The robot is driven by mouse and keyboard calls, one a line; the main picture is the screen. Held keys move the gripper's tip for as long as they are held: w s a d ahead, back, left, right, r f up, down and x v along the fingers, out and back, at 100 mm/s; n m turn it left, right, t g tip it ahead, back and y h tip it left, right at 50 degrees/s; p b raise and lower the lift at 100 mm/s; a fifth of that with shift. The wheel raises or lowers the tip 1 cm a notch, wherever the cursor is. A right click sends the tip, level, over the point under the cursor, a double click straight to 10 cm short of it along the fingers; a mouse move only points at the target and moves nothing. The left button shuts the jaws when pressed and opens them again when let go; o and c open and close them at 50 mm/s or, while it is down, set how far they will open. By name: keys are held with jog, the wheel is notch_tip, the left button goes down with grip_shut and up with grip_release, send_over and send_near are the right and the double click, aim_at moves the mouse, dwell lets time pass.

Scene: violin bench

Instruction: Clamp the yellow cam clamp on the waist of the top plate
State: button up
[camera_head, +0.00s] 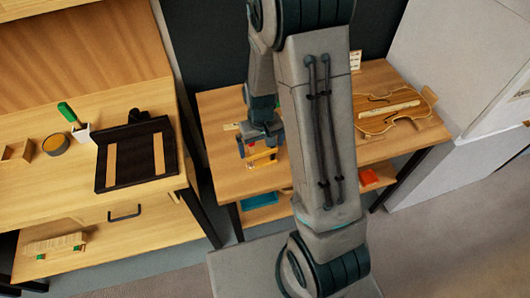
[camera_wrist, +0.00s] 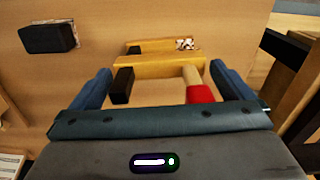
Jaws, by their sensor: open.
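The yellow cam clamp (camera_wrist: 158,66) lies in the wrist view between my two fingers, with a black jaw on its left and a red-ended wooden part on its right. My gripper (camera_wrist: 160,74) is open around it, with a gap on both sides. In the head view my gripper (camera_head: 259,143) is low over the left part of the far bench, and the clamp (camera_head: 263,158) shows partly beneath it. The violin top plate (camera_head: 408,112) lies flat on the right part of that bench, with a pale strip along it. My arm hides the bench's middle.
Behind the clamp, the wrist view shows another wooden bar (camera_wrist: 160,45) with a black end, and a black block (camera_wrist: 47,38) at upper left. The left bench (camera_head: 50,200) holds a dark tray (camera_head: 137,165), a tin (camera_head: 55,144) and a green-handled tool (camera_head: 68,112). A pale cabinet (camera_head: 450,50) stands at right.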

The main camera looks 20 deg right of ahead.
jog(key=shift+f, duration=0.15)
jog(key=c, duration=1.1)
jog(key=shift+o, duration=0.2)
